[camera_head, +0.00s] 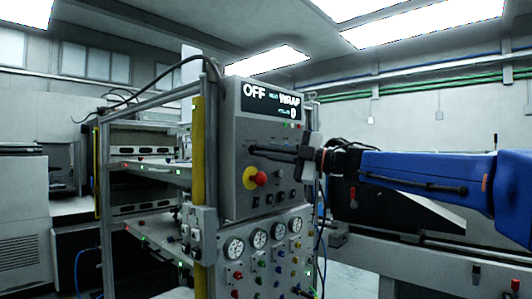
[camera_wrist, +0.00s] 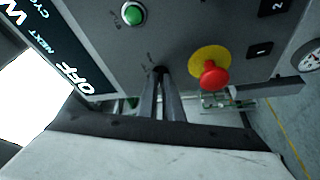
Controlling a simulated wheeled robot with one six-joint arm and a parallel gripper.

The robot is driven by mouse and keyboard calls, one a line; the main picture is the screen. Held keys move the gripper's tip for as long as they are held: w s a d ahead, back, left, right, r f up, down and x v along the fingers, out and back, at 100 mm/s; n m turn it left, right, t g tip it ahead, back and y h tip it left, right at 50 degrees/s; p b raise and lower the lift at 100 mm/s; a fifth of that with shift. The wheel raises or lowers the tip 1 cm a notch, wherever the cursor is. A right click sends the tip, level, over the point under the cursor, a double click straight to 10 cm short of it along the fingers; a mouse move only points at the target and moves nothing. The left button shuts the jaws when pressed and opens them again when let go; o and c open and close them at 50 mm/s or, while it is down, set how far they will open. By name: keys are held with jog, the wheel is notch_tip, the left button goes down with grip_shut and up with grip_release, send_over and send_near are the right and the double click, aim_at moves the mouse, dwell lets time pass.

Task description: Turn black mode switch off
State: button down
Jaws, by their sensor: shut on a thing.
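The grey control panel (camera_head: 235,180) faces my arm and carries a dark display (camera_head: 271,101) that reads OFF and WRAP. My gripper (camera_head: 256,149) reaches the panel from the right, below the display. In the wrist view, my gripper (camera_wrist: 160,80) has its two long fingers close together, with their tips at the panel face. They are shut on the black mode switch (camera_wrist: 158,70), of which only a small dark part shows between the tips. Its pointer direction is hidden.
A red emergency button (camera_wrist: 214,74) on a yellow base sits just right of the fingers. A green button (camera_wrist: 133,13) is above them in the wrist view. Several gauges (camera_head: 259,238) and small coloured knobs are on the panel below.

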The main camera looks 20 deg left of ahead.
jog(key=c, duration=1.9)
grip_release()
jog(key=d, duration=0.5)
jog(key=d+f, duration=0.1)
jog(key=d, duration=0.5)
jog(key=d+f, duration=0.1)
jog(key=d, duration=0.5)
jog(key=shift+s+d+f, duration=0.1)
jog(key=shift+s+f, duration=0.1)
jog(key=shift+f, duration=0.05)
